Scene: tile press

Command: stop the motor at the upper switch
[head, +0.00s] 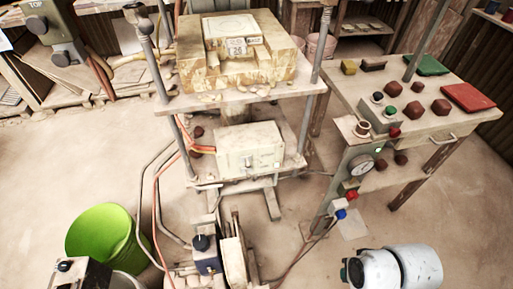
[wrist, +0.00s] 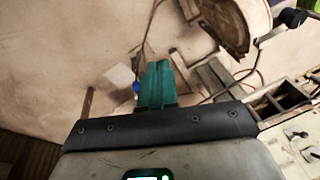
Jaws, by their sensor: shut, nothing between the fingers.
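My gripper (wrist: 155,85) shows in the wrist view as teal fingers, shut and empty, above the floor. I cannot make it out in the head view. In the head view a grey switch box (head: 380,116) with a black knob and a green button sits at the table's left edge, with a red button (head: 395,132) near its lower end. I cannot tell from the labels which switch stops the motor. No gripper contact with a switch shows.
The tile press (head: 236,62) stands in the centre with a pale box (head: 249,150) on its lower shelf. The table (head: 440,121) at right bears dark red blocks, a green pad and a red pad. A green bucket (head: 98,236) stands lower left. Hoses and cables cross the floor.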

